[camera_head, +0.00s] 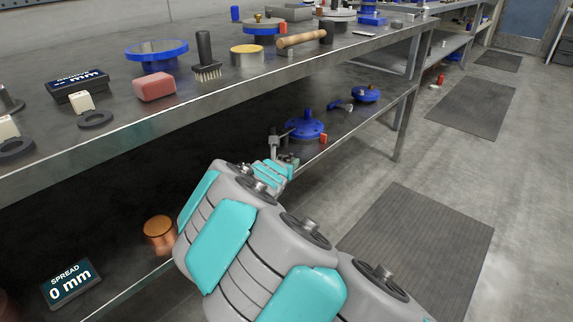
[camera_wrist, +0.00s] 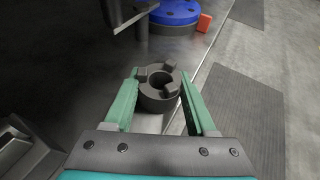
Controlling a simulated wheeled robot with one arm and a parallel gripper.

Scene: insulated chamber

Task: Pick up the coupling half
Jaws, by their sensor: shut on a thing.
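The coupling half (camera_wrist: 158,98) is a dark grey ring with raised jaws and a round centre hole, seen in the wrist view. My gripper (camera_wrist: 160,92) has its two green fingers on either side of it, shut on it. The ring sits between the fingertips, over the edge of the lower shelf; I cannot tell whether it touches the shelf. In the head view my gripper (camera_head: 284,160) reaches to the lower shelf, and the coupling half is mostly hidden there by my arm.
A blue flanged part (camera_head: 305,127) and a small red block (camera_head: 323,139) stand beyond my gripper on the lower shelf (camera_head: 345,134). The upper bench (camera_head: 200,97) overhangs it, holding a pink block (camera_head: 154,87) and a brush (camera_head: 205,55). Open floor lies right.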

